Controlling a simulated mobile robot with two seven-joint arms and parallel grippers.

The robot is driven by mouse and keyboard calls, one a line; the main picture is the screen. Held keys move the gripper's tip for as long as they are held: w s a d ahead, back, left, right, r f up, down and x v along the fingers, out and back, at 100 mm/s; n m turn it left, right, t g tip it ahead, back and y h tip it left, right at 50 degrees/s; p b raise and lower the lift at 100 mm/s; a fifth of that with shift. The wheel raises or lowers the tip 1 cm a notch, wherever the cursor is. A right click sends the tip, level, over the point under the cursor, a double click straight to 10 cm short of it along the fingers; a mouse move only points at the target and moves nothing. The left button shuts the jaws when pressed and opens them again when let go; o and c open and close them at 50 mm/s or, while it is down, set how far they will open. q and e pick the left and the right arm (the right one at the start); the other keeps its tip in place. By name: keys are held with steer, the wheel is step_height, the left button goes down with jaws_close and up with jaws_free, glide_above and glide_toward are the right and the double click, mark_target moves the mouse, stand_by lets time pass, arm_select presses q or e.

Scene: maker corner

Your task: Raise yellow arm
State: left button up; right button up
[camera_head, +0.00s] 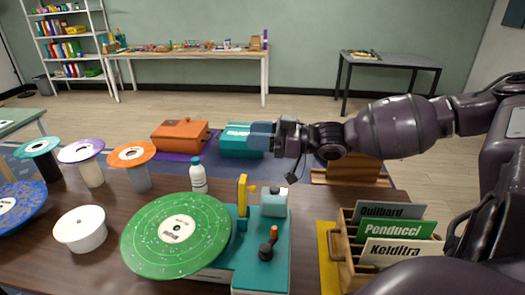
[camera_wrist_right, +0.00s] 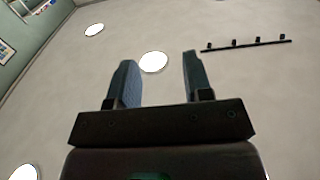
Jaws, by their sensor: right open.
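The yellow arm (camera_head: 242,196) is a short upright piece on a teal player-like base (camera_head: 262,278), at the right edge of a large speckled green disc (camera_head: 165,245). A pale blue block (camera_head: 274,202) and a black lever with an orange tip (camera_head: 268,246) are also on the base. My right gripper (camera_head: 262,138) reaches in from the right, above and beyond the yellow arm and apart from it. In the right wrist view its two fingers (camera_wrist_right: 160,80) are spread with nothing between them, against the ceiling. My left gripper is not in view.
A wooden crate of labelled cards (camera_head: 344,262) stands right of the base. A white bottle (camera_head: 198,178), a white cylinder (camera_head: 80,230) and several disc-topped spools (camera_head: 131,155) stand left. An orange box (camera_head: 180,135) and a teal box (camera_head: 236,142) lie beyond.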

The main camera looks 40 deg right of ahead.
step_height(320, 180, up, 4)
steer(key=shift+f+p, duration=0.1)
steer(key=shift+p, duration=0.35)
steer(key=shift+c, duration=0.3)
